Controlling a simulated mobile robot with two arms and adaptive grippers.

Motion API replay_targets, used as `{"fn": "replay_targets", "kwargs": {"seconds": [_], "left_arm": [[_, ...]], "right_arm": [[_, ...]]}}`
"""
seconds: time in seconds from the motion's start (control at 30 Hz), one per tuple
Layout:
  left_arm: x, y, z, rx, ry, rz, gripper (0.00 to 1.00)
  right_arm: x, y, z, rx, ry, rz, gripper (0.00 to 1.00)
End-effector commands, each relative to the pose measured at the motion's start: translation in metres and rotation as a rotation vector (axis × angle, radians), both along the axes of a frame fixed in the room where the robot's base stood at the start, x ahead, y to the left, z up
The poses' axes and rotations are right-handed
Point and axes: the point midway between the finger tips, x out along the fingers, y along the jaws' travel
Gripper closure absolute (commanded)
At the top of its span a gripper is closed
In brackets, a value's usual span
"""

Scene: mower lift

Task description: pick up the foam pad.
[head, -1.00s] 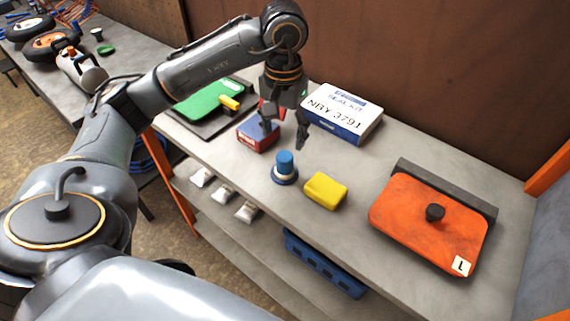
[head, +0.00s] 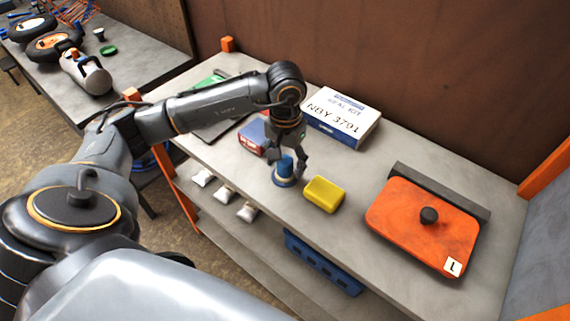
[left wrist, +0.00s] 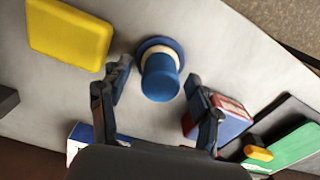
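The yellow block (head: 324,194), which looks like the foam pad, lies flat on the grey bench top; it also shows at the upper left of the left wrist view (left wrist: 70,32). My left gripper (head: 288,166) is open and points down over a blue cylinder (head: 284,170) on a round base, just left of the yellow block. In the left wrist view the cylinder (left wrist: 160,78) shows between and ahead of the spread fingers, and nothing is visibly gripped. The yellow block is outside the fingers. My right gripper is not in view.
A white and blue seal kit box (head: 341,116) stands behind, and a red and blue box (head: 252,136) is to the left. An orange plate with a black knob (head: 422,221) lies on the right. Bare bench lies between it and the yellow block.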

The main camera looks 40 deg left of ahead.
Motion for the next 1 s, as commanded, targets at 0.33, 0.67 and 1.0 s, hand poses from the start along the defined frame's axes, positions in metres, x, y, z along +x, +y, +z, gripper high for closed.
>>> {"fn": "replay_targets", "kwargs": {"seconds": [0.33, 0.67, 1.0], "left_arm": [[0.000, 0.000, 0.000, 0.000, 0.000, 0.000, 0.96], [0.000, 0.000, 0.006, 0.000, -0.001, 0.001, 0.96], [-0.027, 0.002, 0.062, 0.002, -0.008, -0.002, 0.96]], "right_arm": [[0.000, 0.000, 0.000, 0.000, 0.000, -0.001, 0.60], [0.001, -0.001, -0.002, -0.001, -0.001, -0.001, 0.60], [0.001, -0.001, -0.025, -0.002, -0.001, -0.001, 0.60]]}}
